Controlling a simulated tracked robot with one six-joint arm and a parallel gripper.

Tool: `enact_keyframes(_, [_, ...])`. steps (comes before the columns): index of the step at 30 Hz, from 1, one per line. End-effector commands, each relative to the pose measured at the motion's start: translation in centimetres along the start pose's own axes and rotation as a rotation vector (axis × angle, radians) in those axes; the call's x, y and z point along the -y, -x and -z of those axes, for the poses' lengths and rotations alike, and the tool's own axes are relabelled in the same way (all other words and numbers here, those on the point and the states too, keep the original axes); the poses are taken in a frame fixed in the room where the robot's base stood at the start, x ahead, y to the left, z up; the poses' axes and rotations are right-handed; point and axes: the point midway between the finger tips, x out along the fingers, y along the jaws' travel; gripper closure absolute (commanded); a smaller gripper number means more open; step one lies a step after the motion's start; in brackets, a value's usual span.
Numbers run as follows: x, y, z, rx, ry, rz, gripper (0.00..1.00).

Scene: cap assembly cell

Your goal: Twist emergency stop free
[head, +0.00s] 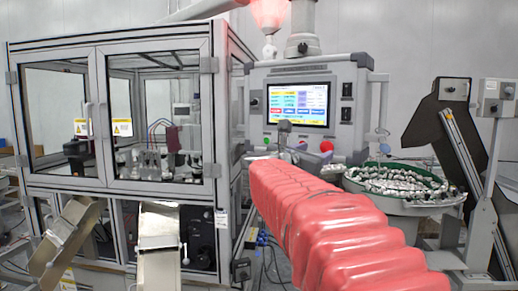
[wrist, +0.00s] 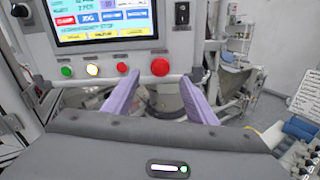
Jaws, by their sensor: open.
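The emergency stop is a round red button (head: 326,147) at the lower right of the grey control panel (head: 345,135). In the wrist view the emergency stop (wrist: 160,67) shows just beyond and between the tips of my two purple fingers. My gripper (wrist: 160,79) is open, with nothing between the fingers. The fingers look apart from the button; the exact gap is hard to tell.
Green (wrist: 67,71), white (wrist: 92,70) and small red (wrist: 122,68) buttons sit left of the emergency stop. A lit screen (head: 297,105) is above, a rail below. A glazed machine enclosure (head: 215,110) stands left, a parts bowl (head: 410,203) right. A stack light (head: 270,12) glows red.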

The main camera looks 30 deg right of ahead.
Motion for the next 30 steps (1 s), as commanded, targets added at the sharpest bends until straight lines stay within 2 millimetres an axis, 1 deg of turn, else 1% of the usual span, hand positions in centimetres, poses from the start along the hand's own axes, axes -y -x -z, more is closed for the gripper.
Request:
enact_keyframes(1, [0.1,-0.9,0.1,-0.001,0.001,0.002,0.48])
enact_keyframes(3, [0.1,-2.0,0.1,0.000,0.001,0.003,0.48])
enact_keyframes(9, [0.1,-4.9,0.1,-0.001,0.000,0.002,0.48])
enact_keyframes(15, [0.0,-6.7,0.1,-0.001,0.000,0.000,0.48])
enact_keyframes(19, [0.0,-7.2,0.0,0.000,-0.001,0.000,0.48])
enact_keyframes(26, [0.0,-7.2,0.0,0.000,0.000,-0.001,0.48])
enact_keyframes(30, [0.0,-7.2,0.0,0.000,0.000,-0.001,0.57])
